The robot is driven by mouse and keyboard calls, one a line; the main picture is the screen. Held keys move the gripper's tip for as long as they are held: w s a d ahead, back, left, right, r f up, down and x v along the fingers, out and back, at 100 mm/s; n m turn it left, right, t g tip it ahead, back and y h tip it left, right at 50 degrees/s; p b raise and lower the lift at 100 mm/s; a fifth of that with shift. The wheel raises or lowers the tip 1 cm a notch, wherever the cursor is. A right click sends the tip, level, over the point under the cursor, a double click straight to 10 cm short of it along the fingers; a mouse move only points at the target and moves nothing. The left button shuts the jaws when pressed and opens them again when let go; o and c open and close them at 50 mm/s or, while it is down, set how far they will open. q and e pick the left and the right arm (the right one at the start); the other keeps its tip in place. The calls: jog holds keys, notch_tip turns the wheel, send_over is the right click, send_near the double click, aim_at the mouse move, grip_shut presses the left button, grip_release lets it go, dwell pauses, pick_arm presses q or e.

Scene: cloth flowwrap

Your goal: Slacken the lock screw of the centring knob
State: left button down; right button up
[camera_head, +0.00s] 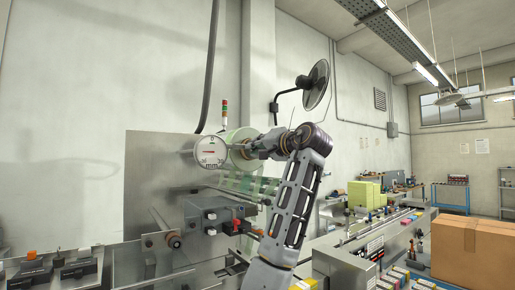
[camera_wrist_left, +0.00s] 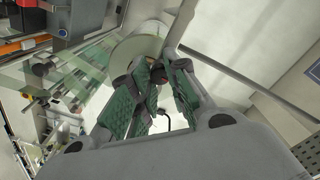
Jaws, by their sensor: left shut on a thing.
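My left gripper (camera_head: 250,149) reaches leftward from the wrist, at the front of the film roll (camera_head: 238,138) and right of the round mm dial (camera_head: 210,151). In the left wrist view the green-padded fingers (camera_wrist_left: 160,76) close at their tips on a small dark part with a reddish spot, apparently the lock screw; the fingers hide most of it. The pale film roll (camera_wrist_left: 134,48) stands just behind the fingertips. The centring knob cannot be told apart clearly. My right gripper is not in view.
A grey metal panel (camera_head: 160,165) stands behind the dial. Green printed film (camera_head: 245,184) runs below the gripper, above a dark control block (camera_head: 215,215). A rod (camera_wrist_left: 238,70) crosses the left wrist view near the fingers. A cardboard box (camera_head: 470,245) stands at right.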

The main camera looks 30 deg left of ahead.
pick_arm(q)
jog(key=shift+f, duration=0.3)
jog(key=c, duration=1.5)
grip_release()
jog(key=shift+c, duration=0.2)
jog(key=shift+o, duration=1)
jog(key=shift+r, duration=0.15)
jog(key=shift+s+d, duration=0.1)
jog(key=v, duration=1.2)
